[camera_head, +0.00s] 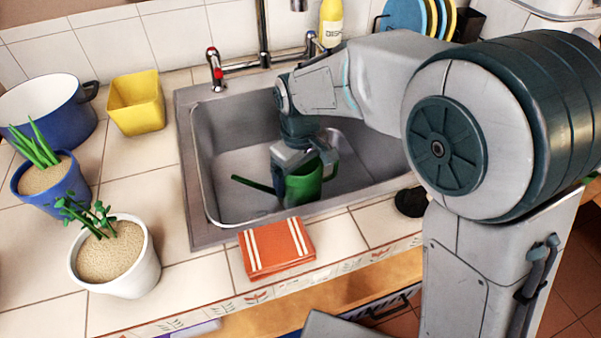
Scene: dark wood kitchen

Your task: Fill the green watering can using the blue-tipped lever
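The green watering can (303,186) is inside the sink basin, toward its front, with its long spout pointing left. My gripper (306,165) points down at the can's top and overlaps it in this view. The arm and gripper body hide part of the can, and I cannot tell whether the fingers are closed on it. The blue-tipped lever (311,37) is on the right side of the tap behind the sink, partly close behind my arm in the picture. The red-tipped lever (215,68) is on the left side. The tap (263,35) rises between them.
The metal sink (205,232) has free room left of the can. An orange striped cloth (276,246) lies on the front counter. Two potted plants, in blue (44,183) and white (118,256) pots, a yellow container (136,104) and a blue pot (60,117) stand left. A yellow bottle (331,24) stands behind.

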